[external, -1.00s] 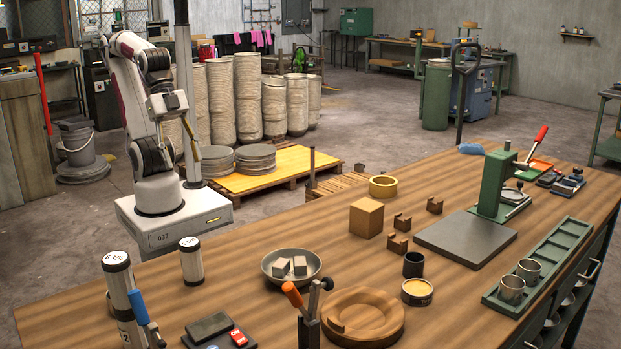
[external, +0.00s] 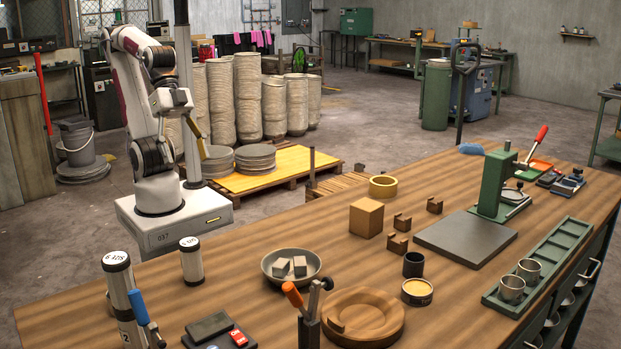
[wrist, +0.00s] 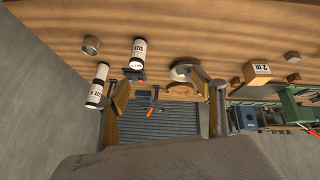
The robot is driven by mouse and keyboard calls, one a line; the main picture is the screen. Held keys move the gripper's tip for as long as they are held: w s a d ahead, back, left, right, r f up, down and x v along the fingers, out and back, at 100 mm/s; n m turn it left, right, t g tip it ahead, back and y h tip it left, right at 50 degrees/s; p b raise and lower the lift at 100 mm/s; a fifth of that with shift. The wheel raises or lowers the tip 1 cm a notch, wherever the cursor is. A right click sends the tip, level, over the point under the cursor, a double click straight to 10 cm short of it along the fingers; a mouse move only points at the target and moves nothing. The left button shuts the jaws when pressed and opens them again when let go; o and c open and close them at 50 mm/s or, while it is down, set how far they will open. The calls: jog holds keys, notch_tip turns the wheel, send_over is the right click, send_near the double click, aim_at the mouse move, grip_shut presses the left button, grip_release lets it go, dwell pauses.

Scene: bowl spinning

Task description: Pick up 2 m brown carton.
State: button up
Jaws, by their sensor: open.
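The brown carton (external: 366,217) is a plain box standing on the wooden table, right of the metal dish. In the wrist view a brown carton (wrist: 258,75) at the right carries a "2 m" label on one face. My gripper (external: 202,149) is off to the left, high and well apart from the carton. In the wrist view its two tan-padded fingers (wrist: 165,98) are spread with nothing held between them.
A metal dish (external: 291,266) with small grey blocks and two labelled cylinders (external: 191,261) stand left of the carton. Small brown brackets (external: 397,244) and a green press (external: 492,187) stand to its right. A yellow ring (external: 383,186) lies behind it.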

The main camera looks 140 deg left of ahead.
jog(key=w+a+r+n+t, duration=0.15)
jog(key=w+r+n, duration=0.3)
jog(key=w, duration=0.55)
jog(key=w+r+n+t, duration=0.3)
jog(key=w+n, duration=0.3)
jog(key=w, duration=0.4)
jog(key=w+a+r+n+t+y, duration=0.15)
jog(key=w+a+n+y, duration=0.35)
jog(key=w+a+n, duration=0.8)
jog(key=w+a+f+n+y, duration=0.3)
jog(key=w+a+n+y, duration=0.15)
jog(key=a+n, duration=0.35)
jog(key=n+g+y, duration=0.9)
jog(key=n+g, duration=0.5)
jog(key=n, duration=0.7)
send_over(367, 204)
jog(key=f, duration=1.6)
jog(key=shift+w+d, duration=0.1)
jog(key=shift+w, duration=0.25)
jog(key=shift+s+f, duration=0.15)
jog(key=shift+s, duration=0.15)
